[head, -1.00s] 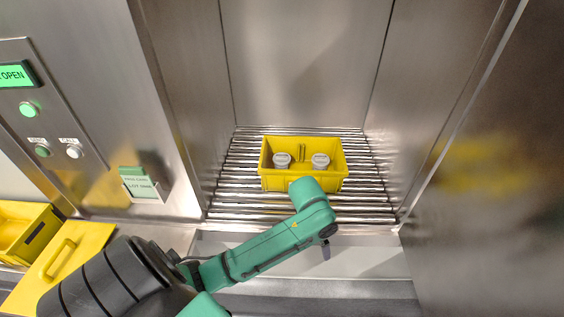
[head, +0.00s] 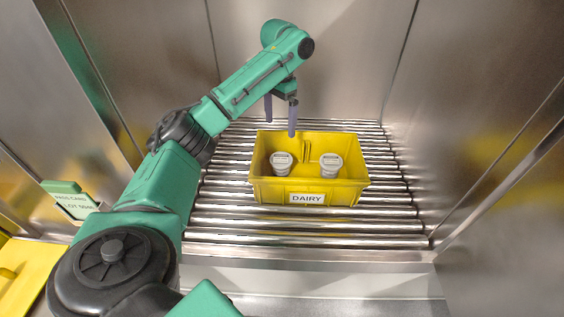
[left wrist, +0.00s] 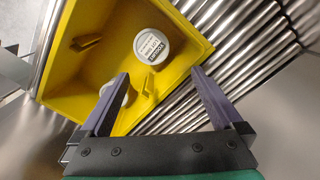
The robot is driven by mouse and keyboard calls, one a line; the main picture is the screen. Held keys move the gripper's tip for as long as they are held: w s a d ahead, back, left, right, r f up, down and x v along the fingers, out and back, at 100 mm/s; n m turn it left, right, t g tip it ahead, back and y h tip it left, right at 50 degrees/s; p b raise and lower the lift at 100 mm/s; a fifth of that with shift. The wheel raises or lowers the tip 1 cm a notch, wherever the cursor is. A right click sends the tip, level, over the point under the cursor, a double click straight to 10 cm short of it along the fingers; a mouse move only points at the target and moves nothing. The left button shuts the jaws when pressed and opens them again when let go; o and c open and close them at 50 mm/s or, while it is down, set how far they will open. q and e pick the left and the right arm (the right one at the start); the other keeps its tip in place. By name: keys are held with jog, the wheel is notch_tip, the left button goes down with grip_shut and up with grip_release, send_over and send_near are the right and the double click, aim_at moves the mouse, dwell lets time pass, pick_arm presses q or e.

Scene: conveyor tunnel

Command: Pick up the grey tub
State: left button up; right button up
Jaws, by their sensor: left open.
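Two pale grey-white tubs stand upright in a yellow crate (head: 265,192) labelled DAIRY: a left tub (head: 282,162) and a right tub (head: 330,165). Their colours look alike; I cannot tell which one is meant. My left gripper (head: 280,127) is open and empty, above the crate's back edge, apart from the tubs. In the left wrist view, the open fingers (left wrist: 160,72) point over the crate (left wrist: 66,88). My right gripper is not in view.
The crate sits on metal rollers (head: 300,224) inside a steel tunnel with walls left, right and back. A card holder (head: 70,200) is on the left. Bare rollers lie around the crate.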

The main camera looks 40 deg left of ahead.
pick_arm(q)
jog(key=p, duration=0.3)
send_over(281, 159)
jog(key=f, duration=0.6)
jog(key=shift+s+d+f, duration=0.1)
jog(key=shift+s, duration=0.3)
jog(key=f, duration=0.2)
jog(key=w+f+p, duration=0.1)
jog(key=shift+a, duration=0.3)
jog(key=f, duration=0.2)
jog(key=f+p, duration=0.1)
jog(key=shift+s+d, duration=0.25)
jog(key=shift+f, duration=0.35)
jog(key=shift+w+a+f, duration=0.1)
jog(key=shift+w+f, duration=0.05)
jog(key=shift+f, duration=0.05)
jog(key=shift+r, duration=0.1)
jog(key=c, duration=1.2)
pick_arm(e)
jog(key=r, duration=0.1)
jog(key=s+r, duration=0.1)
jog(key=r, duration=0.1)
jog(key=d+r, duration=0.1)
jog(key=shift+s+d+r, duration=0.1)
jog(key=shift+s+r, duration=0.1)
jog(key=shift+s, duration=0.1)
